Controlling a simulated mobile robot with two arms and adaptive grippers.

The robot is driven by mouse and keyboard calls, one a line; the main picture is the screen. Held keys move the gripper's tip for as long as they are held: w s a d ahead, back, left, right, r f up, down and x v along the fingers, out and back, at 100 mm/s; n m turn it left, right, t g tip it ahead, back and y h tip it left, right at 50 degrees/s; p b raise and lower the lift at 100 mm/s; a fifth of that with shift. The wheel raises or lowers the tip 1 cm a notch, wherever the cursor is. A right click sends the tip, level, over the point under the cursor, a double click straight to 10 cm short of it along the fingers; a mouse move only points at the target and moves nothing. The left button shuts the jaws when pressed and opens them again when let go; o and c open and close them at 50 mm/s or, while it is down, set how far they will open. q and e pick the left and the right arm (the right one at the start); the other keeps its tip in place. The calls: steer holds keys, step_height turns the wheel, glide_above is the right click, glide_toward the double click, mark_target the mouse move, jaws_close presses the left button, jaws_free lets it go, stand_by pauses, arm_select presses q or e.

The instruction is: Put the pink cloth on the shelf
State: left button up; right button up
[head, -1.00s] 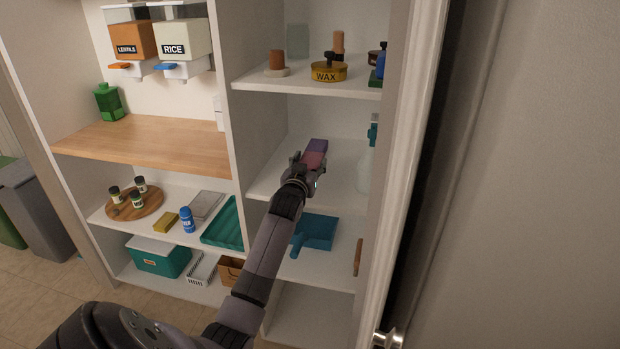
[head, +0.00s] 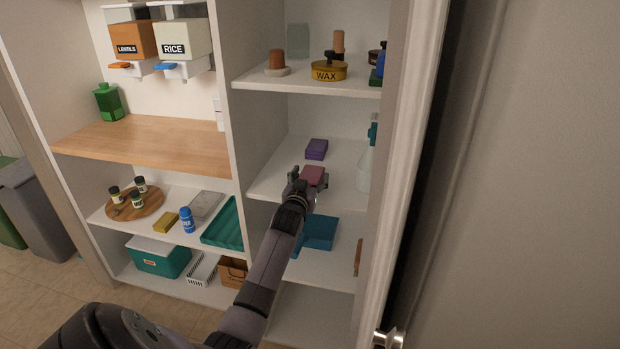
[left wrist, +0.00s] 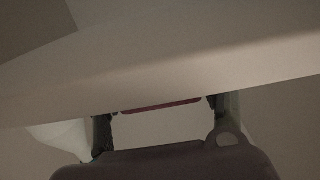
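The pink cloth (head: 313,175) is a small folded block at the front of the middle right-hand shelf (head: 272,180). My left gripper (head: 308,184) is at that shelf's front edge, its fingers on either side of the cloth. In the left wrist view the pink cloth (left wrist: 160,106) shows as a thin strip between the spread fingers, with narrow gaps at both sides. The shelf edge hides part of it there, so I cannot tell whether its whole underside rests on the shelf. My right gripper is not in view.
A purple folded cloth (head: 317,149) lies farther back on the same shelf. A pale spray bottle (head: 366,170) stands at its right side. A blue dustpan (head: 318,233) is on the shelf below. The door frame (head: 405,180) bounds the right; bare shelf lies left of the cloth.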

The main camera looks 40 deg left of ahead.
arm_select(q)
steer(key=shift+o, duration=0.6)
steer(key=shift+r, duration=0.2)
steer(key=v, duration=1.2)
steer(key=shift+f, duration=0.15)
steer(key=s+d+f+m+g+h, duration=0.15)
steer(key=d+f, duration=0.25)
steer(key=f, duration=0.7)
steer(key=d+f+m+g+h, duration=0.1)
steer(key=d+f+g+h, duration=0.2)
steer(key=f, duration=0.9)
steer(key=s+d+f+m+g+h, duration=0.1)
steer(key=s+d+f, duration=0.3)
steer(key=f, duration=0.4)
steer(key=s+d+f+m+g+h, duration=0.1)
steer(key=s+d+f, duration=0.35)
steer(key=f, duration=0.45)
steer(key=s+d+f+m+g+h, duration=0.15)
steer(key=s+d+f+g, duration=0.4)
steer(key=s+f, duration=0.8)
steer(key=s+d+f+m+g, duration=0.1)
steer(key=s+d+f, duration=0.2)
steer(key=s, duration=0.8)
steer(key=s+d+f+m+g, duration=0.1)
steer(key=s+d+f, duration=0.2)
steer(key=s, duration=0.9)
steer(key=shift+s, duration=0.15)
